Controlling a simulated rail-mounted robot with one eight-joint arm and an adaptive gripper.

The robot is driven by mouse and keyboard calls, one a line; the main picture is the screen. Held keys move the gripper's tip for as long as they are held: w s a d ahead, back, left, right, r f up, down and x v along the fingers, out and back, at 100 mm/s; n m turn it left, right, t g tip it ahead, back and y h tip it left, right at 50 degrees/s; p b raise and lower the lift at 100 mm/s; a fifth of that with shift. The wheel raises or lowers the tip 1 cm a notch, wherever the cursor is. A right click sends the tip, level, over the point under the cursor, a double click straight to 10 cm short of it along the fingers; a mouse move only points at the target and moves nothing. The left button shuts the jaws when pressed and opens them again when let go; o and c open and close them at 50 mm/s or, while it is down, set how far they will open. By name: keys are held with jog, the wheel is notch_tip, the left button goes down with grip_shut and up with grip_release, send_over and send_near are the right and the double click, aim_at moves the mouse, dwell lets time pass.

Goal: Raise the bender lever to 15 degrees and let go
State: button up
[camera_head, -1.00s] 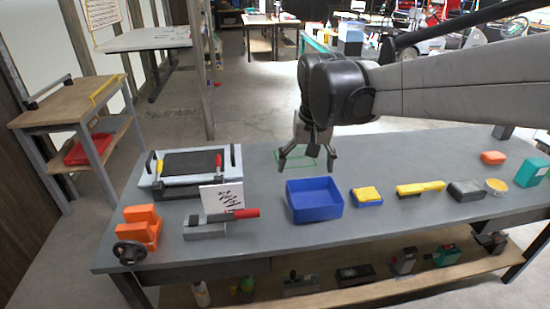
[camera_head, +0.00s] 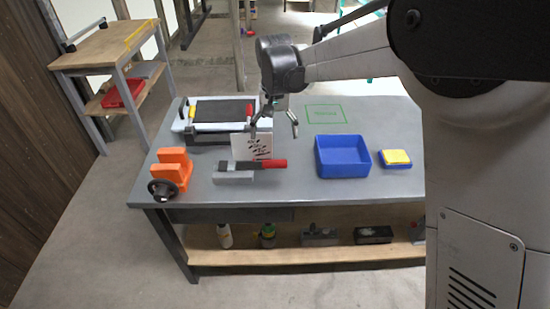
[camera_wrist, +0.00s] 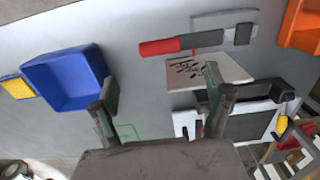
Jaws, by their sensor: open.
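The bender is a small grey block (camera_head: 234,178) near the front of the bench, also seen in the wrist view (camera_wrist: 222,38). Its lever has a red grip (camera_head: 273,163) pointing right in the head view and looks nearly level; the red grip is clear in the wrist view (camera_wrist: 160,47). A white card (camera_head: 259,146) with black marks stands just behind the lever. My gripper (camera_head: 275,130) is open and empty, above and behind the lever, apart from it. In the wrist view its two fingers (camera_wrist: 160,92) are spread, with the card partly behind one.
A blue bin (camera_head: 342,171) and a yellow-topped blue box (camera_head: 396,159) lie to the right. An orange vise (camera_head: 172,169) stands left. A tray with a black pad (camera_head: 222,111) lies behind. A green outlined patch (camera_head: 325,114) is bare.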

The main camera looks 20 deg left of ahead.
aim_at(274, 161)
notch_tip(274, 161, down, 11)
jog(key=shift+r+b, duration=0.15)
jog(key=shift+b, duration=0.3)
